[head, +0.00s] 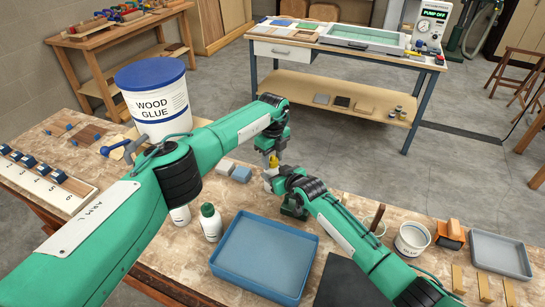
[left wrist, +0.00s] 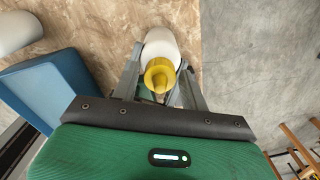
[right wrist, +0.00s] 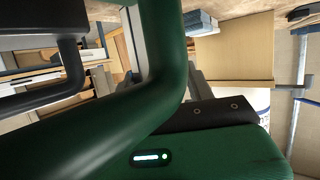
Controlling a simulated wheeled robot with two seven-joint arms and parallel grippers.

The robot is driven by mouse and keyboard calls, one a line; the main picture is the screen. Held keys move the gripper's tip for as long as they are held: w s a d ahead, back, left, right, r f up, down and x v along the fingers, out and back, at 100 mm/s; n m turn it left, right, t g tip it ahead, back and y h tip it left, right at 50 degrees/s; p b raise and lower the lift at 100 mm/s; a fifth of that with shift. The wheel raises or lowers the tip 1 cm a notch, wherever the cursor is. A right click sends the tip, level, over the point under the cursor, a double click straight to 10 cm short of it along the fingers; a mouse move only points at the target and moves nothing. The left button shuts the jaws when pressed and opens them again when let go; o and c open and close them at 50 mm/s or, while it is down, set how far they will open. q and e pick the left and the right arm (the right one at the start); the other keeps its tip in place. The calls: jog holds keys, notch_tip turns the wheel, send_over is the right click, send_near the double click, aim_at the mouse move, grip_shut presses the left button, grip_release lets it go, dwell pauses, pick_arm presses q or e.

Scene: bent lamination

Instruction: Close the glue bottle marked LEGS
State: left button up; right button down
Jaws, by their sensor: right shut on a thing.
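A white glue bottle with a yellow cap (head: 273,160) is between my two grippers, near the far edge of the workbench. Its white body (left wrist: 161,44) and yellow top show in the left wrist view. No LEGS marking is readable. My right gripper (head: 270,177) is shut on the bottle. My left gripper (head: 273,150) is above it, pointing down, with its fingers apart on either side of the yellow cap. In the right wrist view a green arm link covers much of the picture and hides the bottle.
A green-capped white bottle (head: 210,221) and a partly hidden one (head: 180,215) stand left of the blue tray (head: 222,262). A wood glue bucket (head: 158,100) stands behind my left arm. A white cup (head: 411,239) and grey tray (head: 499,257) are at right.

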pick_arm(q)
jog(key=c, duration=0.8)
jog(key=m, duration=2.4)
jog(key=shift+m, duration=0.3)
jog(key=o, duration=1.2)
